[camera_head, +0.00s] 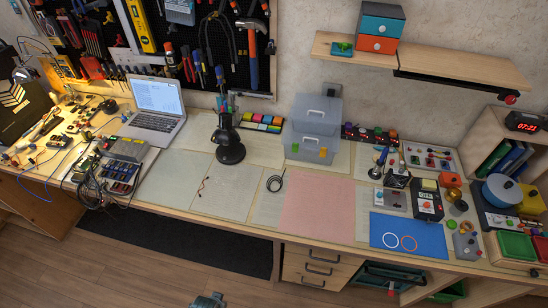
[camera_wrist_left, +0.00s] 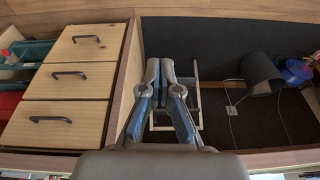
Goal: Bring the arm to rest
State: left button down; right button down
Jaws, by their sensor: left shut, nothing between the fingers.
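My left gripper (camera_wrist_left: 160,70) shows in the left wrist view. Its two blue-grey fingers are close together, shut and empty. It is in front of the workbench, pointing toward the space below the bench top, near the edge of the wooden drawer unit (camera_wrist_left: 66,80). It touches nothing that I can see. In the head view only a small grey-teal piece of my own arm or gripper shows at the bottom edge, and I cannot tell which part. My right gripper is in neither view.
The workbench holds a laptop (camera_head: 158,97), a pink mat (camera_head: 314,207), a blue mat (camera_head: 407,236) and many tools. The drawer unit (camera_head: 320,266) is under it. A dark cylindrical bin (camera_wrist_left: 261,72) stands right of the gripper. The floor (camera_head: 130,275) in front is clear.

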pick_arm(q)
jog(key=s+f, duration=0.4)
jog(key=f, duration=0.5)
jog(key=s+a+f+g, duration=0.1)
jog(key=s+f, duration=0.4)
jog(key=f, duration=0.4)
jog(key=s+a+f, duration=0.1)
jog(key=s+f, duration=0.4)
jog(key=f, duration=0.4)
jog(key=shift+f+g, duration=0.3)
jog(key=shift+f, duration=0.05)
